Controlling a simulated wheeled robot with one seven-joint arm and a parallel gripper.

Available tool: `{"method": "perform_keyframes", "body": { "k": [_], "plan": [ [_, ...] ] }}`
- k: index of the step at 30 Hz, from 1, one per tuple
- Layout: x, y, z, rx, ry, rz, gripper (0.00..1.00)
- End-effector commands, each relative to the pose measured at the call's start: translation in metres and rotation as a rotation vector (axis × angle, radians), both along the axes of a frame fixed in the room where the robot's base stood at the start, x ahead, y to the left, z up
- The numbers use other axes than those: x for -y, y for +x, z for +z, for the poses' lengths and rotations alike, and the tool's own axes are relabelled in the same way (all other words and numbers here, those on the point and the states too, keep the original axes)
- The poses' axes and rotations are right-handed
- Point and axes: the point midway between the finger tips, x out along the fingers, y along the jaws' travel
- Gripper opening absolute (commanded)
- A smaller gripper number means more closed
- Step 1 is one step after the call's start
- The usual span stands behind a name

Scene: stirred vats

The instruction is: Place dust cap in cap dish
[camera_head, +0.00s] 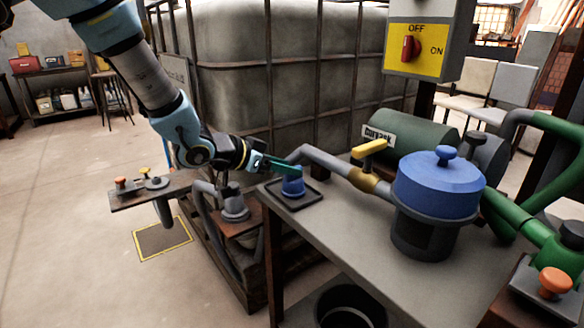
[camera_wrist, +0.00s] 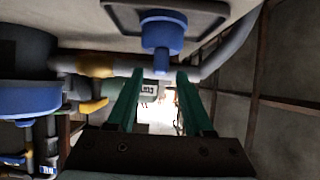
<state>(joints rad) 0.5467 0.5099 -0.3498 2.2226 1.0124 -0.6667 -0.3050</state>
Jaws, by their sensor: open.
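The blue dust cap (camera_head: 292,187) sits in the dark square cap dish (camera_head: 312,200) near the left corner of the grey bench. In the wrist view, which looks upside down, the blue cap (camera_wrist: 163,36) has a narrow knob pointing down the picture. The dish (camera_wrist: 195,18) shows behind it. My gripper (camera_head: 284,166) is at the top of the cap, its green fingers partly hiding the knob in the head view. In the wrist view the gripper (camera_wrist: 160,74) is open, with the knob's end between the fingertips and a gap on each side.
A grey pipe with a yellow-handled valve (camera_head: 372,149) runs behind the dish to a blue-lidded vat (camera_head: 438,188). A grey hose fitting (camera_head: 234,207) stands left of the bench. A large caged tank (camera_head: 290,80) stands behind. The bench front (camera_head: 345,240) is clear.

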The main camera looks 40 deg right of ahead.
Motion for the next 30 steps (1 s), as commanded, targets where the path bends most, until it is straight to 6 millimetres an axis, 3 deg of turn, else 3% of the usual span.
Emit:
{"method": "perform_keyframes", "body": {
  "k": [6,12,24,26,29,30],
  "plan": [
    [-0.043,0.004,0.026,0.002,0.001,0.004,0.52],
    [-0.071,0.005,0.041,0.001,0.001,0.002,0.52],
    [-0.084,0.006,0.045,0.001,0.003,0.004,0.52],
    [-0.088,0.013,0.044,0.007,0.016,0.034,0.52],
    [-0.112,0.047,0.037,0.033,0.079,0.169,0.52],
    [-0.13,0.066,0.034,0.042,0.121,0.257,0.52]
  ]
}}
